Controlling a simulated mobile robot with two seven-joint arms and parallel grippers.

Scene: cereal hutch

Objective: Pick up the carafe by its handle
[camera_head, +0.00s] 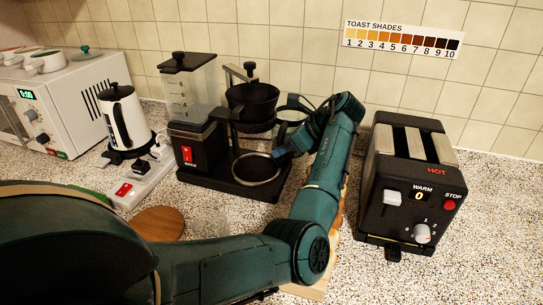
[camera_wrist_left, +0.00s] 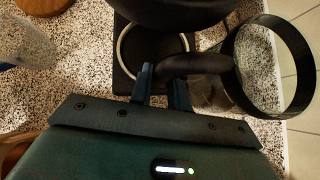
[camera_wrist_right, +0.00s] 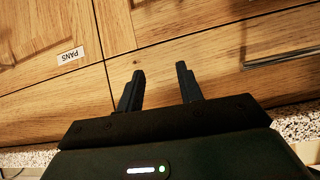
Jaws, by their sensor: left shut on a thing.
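The glass carafe (camera_head: 292,116) is at the right side of the coffee maker (camera_head: 246,187) in the head view, partly hidden by my left arm. In the left wrist view the carafe (camera_wrist_left: 285,95) shows as clear glass with a dark band, and its black handle (camera_wrist_left: 205,64) reaches toward my fingers. My left gripper (camera_wrist_left: 164,80) is shut on the handle. The coffee maker's round warming plate (camera_head: 256,168) is bare, and the carafe is beside it. My right gripper (camera_wrist_right: 160,85) is open and empty in the right wrist view.
A black toaster (camera_head: 408,185) stands right of my left arm. A white kettle (camera_head: 123,118), a power strip (camera_head: 140,182) and a microwave (camera_head: 60,95) stand on the left. A round wooden board (camera_head: 158,222) lies in front. Wooden drawers (camera_wrist_right: 200,45) face my right gripper.

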